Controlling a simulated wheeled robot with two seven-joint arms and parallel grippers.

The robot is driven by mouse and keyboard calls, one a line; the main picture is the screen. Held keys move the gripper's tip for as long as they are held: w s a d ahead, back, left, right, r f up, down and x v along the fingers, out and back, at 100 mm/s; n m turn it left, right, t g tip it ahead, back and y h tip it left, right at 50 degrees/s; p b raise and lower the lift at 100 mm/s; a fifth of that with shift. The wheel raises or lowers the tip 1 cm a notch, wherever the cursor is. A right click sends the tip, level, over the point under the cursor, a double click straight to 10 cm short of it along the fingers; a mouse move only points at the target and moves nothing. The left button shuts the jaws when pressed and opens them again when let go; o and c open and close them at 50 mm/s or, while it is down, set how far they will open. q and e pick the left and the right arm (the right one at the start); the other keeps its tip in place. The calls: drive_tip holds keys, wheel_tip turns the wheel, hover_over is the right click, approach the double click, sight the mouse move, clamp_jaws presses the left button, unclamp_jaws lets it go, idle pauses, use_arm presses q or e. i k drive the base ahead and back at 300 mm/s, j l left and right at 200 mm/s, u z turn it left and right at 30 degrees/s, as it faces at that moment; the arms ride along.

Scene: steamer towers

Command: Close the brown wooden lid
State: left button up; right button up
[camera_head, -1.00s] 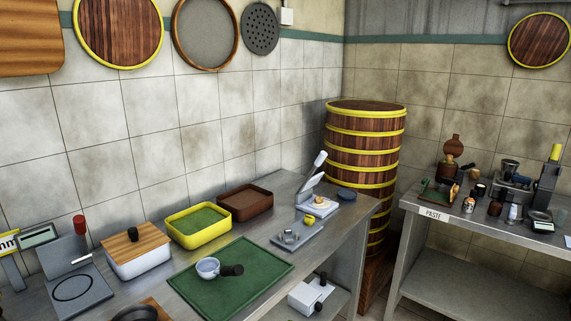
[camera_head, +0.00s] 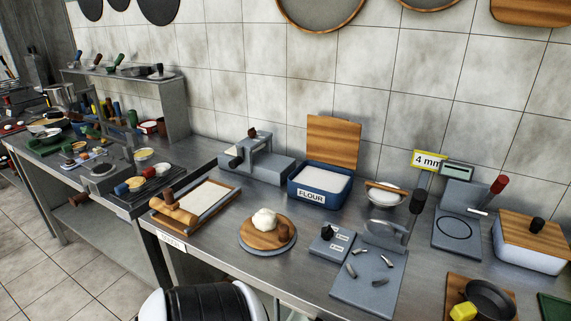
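A brown wooden lid (camera_head: 333,142) stands upright, open, at the back edge of a blue box (camera_head: 319,201) labelled FLOUR. The box holds white flour, and its top is uncovered. It sits on the steel table near the wall. A second wooden lid (camera_head: 533,238) with a black knob lies shut on a white box (camera_head: 529,257) at the right. Neither of my grippers shows in the head view.
Left of the flour box is a grey press-like device (camera_head: 256,165). A bowl (camera_head: 384,197) stands close on its right. In front are a round board with dough (camera_head: 265,221), a small grey block (camera_head: 331,242) and a grey plate with small pieces (camera_head: 369,280).

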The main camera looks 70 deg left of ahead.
sight(335, 141)
drive_tip(key=u, duration=1.9)
drive_tip(key=k+j+u, duration=0.2)
